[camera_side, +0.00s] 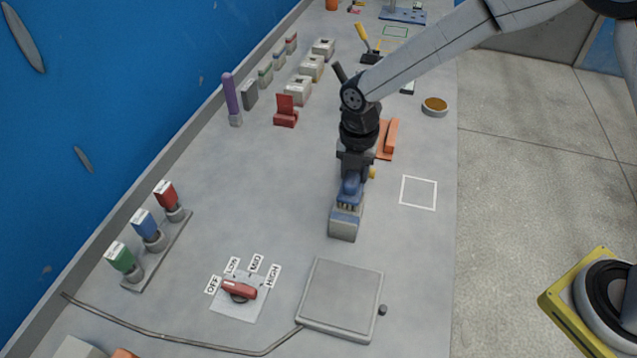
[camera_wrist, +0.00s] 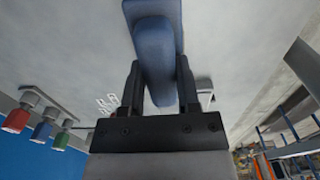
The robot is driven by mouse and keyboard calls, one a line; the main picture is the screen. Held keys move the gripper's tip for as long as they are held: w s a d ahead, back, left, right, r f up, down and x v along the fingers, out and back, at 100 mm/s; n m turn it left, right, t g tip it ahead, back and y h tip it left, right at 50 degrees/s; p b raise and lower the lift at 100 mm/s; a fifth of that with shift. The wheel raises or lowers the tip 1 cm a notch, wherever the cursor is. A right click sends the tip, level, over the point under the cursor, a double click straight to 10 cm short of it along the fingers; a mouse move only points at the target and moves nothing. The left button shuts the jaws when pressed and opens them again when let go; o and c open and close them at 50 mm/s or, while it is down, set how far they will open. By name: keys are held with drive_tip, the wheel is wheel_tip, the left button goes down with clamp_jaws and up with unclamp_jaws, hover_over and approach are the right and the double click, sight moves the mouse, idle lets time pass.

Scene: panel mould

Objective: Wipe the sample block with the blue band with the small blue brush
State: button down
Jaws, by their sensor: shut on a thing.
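My gripper (camera_side: 352,176) is shut on the small blue brush (camera_side: 351,189) and points down. In the wrist view the blue brush (camera_wrist: 156,50) sits between my two dark fingers (camera_wrist: 158,80). The brush's pale bristles are low over the sample block with the blue band (camera_side: 343,230), a grey block on the bench. The bristles appear to touch its top or be just above it; I cannot tell which. Brush and gripper hide part of the block.
A flat grey plate (camera_side: 341,296) and a red rotary knob (camera_side: 239,290) are in front. Red, blue and green switches (camera_side: 150,233) stand at left. A white outlined square (camera_side: 419,192) is empty at right. An orange object (camera_side: 388,137) and several blocks stand behind.

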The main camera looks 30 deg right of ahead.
drive_tip(key=shift+w+d, duration=0.3)
drive_tip(key=shift+a+r, duration=0.1)
drive_tip(key=shift+r, duration=3.95)
drive_tip(key=shift+s, duration=0.2)
